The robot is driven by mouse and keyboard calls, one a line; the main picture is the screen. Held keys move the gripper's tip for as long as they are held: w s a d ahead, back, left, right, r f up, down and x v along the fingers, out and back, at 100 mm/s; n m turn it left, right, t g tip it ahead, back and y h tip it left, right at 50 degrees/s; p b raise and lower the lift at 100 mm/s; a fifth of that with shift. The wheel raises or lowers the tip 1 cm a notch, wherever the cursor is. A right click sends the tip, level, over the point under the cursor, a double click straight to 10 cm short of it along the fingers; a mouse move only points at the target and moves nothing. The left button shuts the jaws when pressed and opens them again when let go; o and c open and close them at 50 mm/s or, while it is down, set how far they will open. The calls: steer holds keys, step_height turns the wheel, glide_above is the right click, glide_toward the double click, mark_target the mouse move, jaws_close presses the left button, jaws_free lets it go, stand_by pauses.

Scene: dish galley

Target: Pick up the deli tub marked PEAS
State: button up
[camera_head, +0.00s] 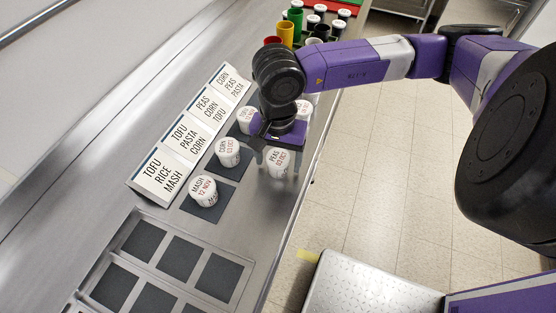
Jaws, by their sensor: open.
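The white deli tub marked PEAS (277,168) stands upright on the steel counter, near its right edge. Its label also carries smaller red lettering. My gripper (281,158) is open, pointing down just above and around the top of this tub. Whether a finger touches the tub cannot be told. Other white tubs stand close by: one marked CORN (229,154) to the left, one marked MASH (204,192) at lower left, and a TOFU tub (246,121) behind my gripper.
Another tub (304,108) stands behind my wrist. White label cards (165,175) line the left side. A tray with dark square pads (180,258) lies in front. Coloured cups and lidded jars (296,20) stand at the back. The counter's right edge drops to the tiled floor.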

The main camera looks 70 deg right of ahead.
steer(key=shift+c, duration=0.2)
steer(key=c, duration=1.4)
steer(key=shift+o, duration=0.2)
